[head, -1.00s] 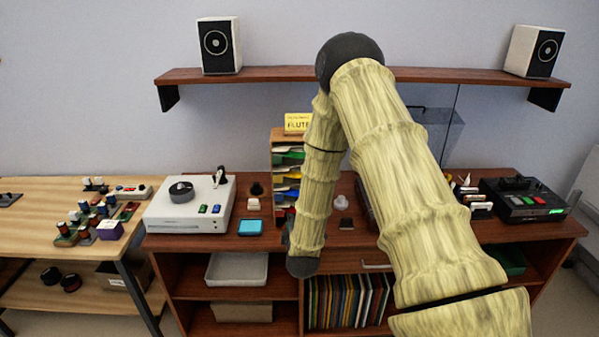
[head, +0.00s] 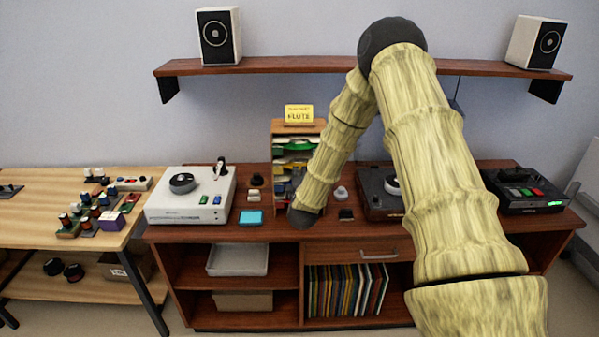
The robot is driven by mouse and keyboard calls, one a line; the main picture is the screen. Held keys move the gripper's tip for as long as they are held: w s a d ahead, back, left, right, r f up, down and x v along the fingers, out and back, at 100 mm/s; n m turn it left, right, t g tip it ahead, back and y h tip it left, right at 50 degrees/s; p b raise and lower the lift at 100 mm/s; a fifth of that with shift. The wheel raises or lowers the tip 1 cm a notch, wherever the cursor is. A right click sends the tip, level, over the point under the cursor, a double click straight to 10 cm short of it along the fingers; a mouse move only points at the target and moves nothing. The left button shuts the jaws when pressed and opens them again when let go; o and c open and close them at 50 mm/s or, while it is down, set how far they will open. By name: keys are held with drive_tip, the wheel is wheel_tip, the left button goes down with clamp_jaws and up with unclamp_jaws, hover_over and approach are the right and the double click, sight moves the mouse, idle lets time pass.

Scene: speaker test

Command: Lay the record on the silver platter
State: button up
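A dark turntable (head: 372,208) stands on the brown cabinet, right of centre. A pale round part (head: 392,186) shows on it, mostly hidden behind my arm; I cannot tell if it is the silver platter. A white turntable (head: 160,212) at the left has a dark round platter (head: 182,183). I cannot single out the record; an upright rack (head: 284,128) holds several coloured flat items, one of them green and rounded. My arm's dark wrist end is in front of the rack's lower right side. My gripper's fingers are hidden or too small to make out.
A yellow "FLUTE" sign (head: 299,113) tops the rack. A blue square (head: 251,218) and small knobs lie nearby. A dark device (head: 530,198) stands at the right. Sleeves (head: 346,289) fill a lower compartment. Speakers (head: 219,37) stand on the wall shelf (head: 280,66). A wooden table (head: 40,232) is left.

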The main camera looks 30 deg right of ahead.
drive_tip(key=shift+x, duration=1.95)
drive_tip(key=shift+c, duration=0.5)
clamp_jaws()
drive_tip(key=shift+s+r, duration=0.1)
drive_tip(key=f+v, duration=0.1)
drive_tip(key=v, duration=1.7)
drive_tip(key=shift+s+p, duration=0.2)
drive_tip(key=shift+p, duration=0.15)
idle(0.5)
drive_tip(key=shift+a+f, duration=0.15)
drive_tip(key=shift+a, duration=0.05)
